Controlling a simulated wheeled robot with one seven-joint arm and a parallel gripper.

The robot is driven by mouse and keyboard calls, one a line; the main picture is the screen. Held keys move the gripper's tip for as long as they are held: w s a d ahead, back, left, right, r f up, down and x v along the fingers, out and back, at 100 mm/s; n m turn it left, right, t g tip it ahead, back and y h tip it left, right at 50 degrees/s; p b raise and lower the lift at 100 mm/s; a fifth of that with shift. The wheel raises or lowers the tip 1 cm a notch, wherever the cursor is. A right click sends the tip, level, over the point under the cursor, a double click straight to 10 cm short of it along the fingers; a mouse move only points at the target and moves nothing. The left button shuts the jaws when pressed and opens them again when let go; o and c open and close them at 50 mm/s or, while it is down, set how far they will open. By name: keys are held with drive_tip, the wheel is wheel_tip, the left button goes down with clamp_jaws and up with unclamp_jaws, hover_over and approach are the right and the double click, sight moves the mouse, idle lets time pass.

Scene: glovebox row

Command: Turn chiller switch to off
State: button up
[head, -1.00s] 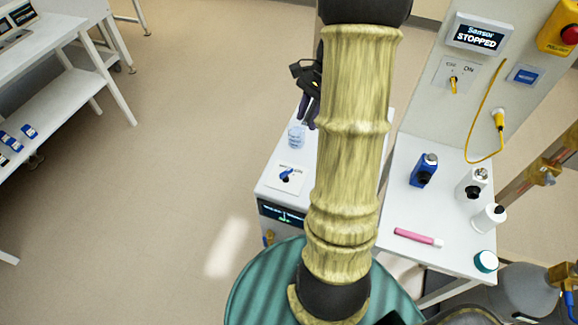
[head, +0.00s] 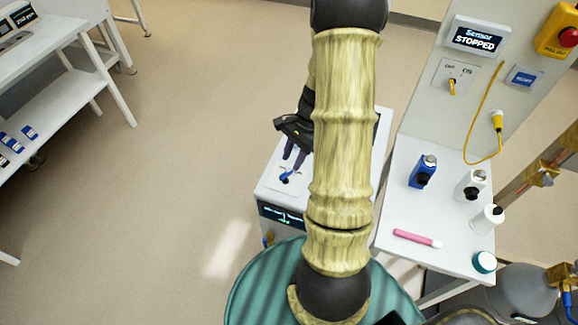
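A blue rotary switch (head: 286,177) sits on a pale plate on top of the white cabinet (head: 268,192), which has a dark lit display (head: 283,215) on its front. The plate's lettering is too small to read, so I cannot tell the switch's setting. My gripper (head: 293,167) is just above and behind the switch in the picture, its two dark fingers pointing down toward it with a gap between them. Nothing shows between the fingers. I cannot tell whether they touch the switch. My arm hides the cabinet's right part.
A yellow switch (head: 452,87) with OFF and ON labels is on the wall panel under a display (head: 476,38) reading STOPPED. The bench (head: 455,257) at right holds several bottles and a pink marker (head: 415,239). Open floor (head: 170,170) lies to the left.

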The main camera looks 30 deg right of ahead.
sight(287, 172)
drive_tip(key=x, duration=0.4)
drive_tip(key=shift+f, duration=0.1)
clamp_jaws()
